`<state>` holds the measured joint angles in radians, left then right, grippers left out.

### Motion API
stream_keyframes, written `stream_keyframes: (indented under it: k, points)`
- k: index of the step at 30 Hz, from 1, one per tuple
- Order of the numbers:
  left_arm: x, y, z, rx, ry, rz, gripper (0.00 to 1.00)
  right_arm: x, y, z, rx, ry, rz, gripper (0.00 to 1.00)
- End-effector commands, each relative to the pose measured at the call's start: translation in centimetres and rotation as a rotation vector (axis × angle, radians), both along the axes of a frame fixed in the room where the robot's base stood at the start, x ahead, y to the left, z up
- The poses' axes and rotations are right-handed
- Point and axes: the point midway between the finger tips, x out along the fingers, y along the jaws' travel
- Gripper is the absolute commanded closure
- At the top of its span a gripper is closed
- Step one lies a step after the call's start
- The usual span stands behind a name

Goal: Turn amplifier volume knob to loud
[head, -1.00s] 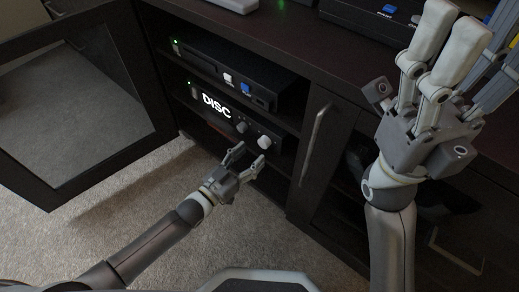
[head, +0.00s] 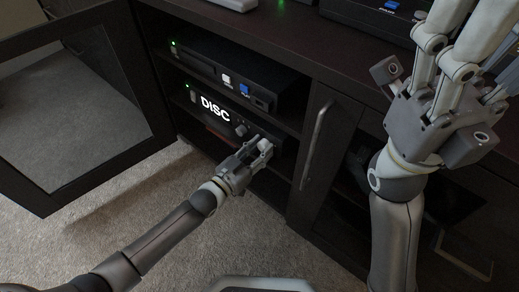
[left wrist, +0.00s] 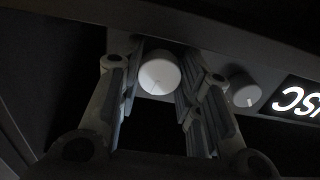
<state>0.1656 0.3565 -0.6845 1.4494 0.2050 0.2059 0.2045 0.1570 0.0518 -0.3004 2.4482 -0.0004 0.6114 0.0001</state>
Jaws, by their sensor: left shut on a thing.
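The amplifier (head: 213,109) with a lit DISC display is on a cabinet shelf; part of that lettering shows upside down in the left wrist view. My left gripper (head: 262,149) is at the right end of its front and hides the larger knob in the head view. In the left wrist view, the pale round larger knob (left wrist: 159,74) sits between the two fingers, which are shut on it. A faint mark on its face points to the lower left. A smaller knob (left wrist: 243,92) stands beside it, outside the fingers. My right gripper (head: 474,45) is raised, empty and open, fingertips cut off.
A black box with buttons (head: 215,76) sits on the shelf above. The glass cabinet door (head: 75,95) stands open at the left. A closed door with a metal handle (head: 314,145) is to the right. Carpet (head: 110,235) is clear in front.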

Motion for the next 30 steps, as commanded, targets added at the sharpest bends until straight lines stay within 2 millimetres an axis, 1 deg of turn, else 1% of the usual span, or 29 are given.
stream_keyframes:
  k: [2,6,9,13,22,23,27,28,30]
  points:
    - [0.0,0.0,0.0,0.0,0.0,0.0,0.91,0.0,0.0,0.0,0.0,0.0,0.0,0.45]
    - [0.0,0.0,0.2,0.039,-0.027,0.001,0.91,0.0,0.0,0.6,0.002,-0.002,0.0,0.45]
    - [0.0,0.0,0.3,0.109,-0.078,0.001,0.91,0.6,-0.1,-0.3,0.002,0.045,0.001,0.45]
    - [0.0,0.1,0.1,0.186,-0.132,0.001,0.91,0.7,-0.2,-0.8,0.004,0.062,0.003,0.45]
    - [0.0,0.1,0.0,0.202,-0.147,0.0,0.91,0.7,-0.2,-1.0,0.004,0.062,0.003,0.45]
    - [0.0,0.1,0.0,0.202,-0.147,0.0,0.66,0.7,-0.2,-1.0,0.004,0.062,0.003,0.45]
    - [0.0,0.1,0.0,0.201,-0.146,0.0,0.48,0.6,-0.2,-1.0,0.004,0.062,0.004,0.45]
    - [0.0,0.1,0.0,0.201,-0.146,0.0,0.45,0.6,-0.2,-1.0,0.004,0.062,0.004,0.45]
    - [0.0,0.1,0.0,0.201,-0.146,0.0,0.45,0.6,-0.2,-1.0,0.004,0.062,0.004,0.45]
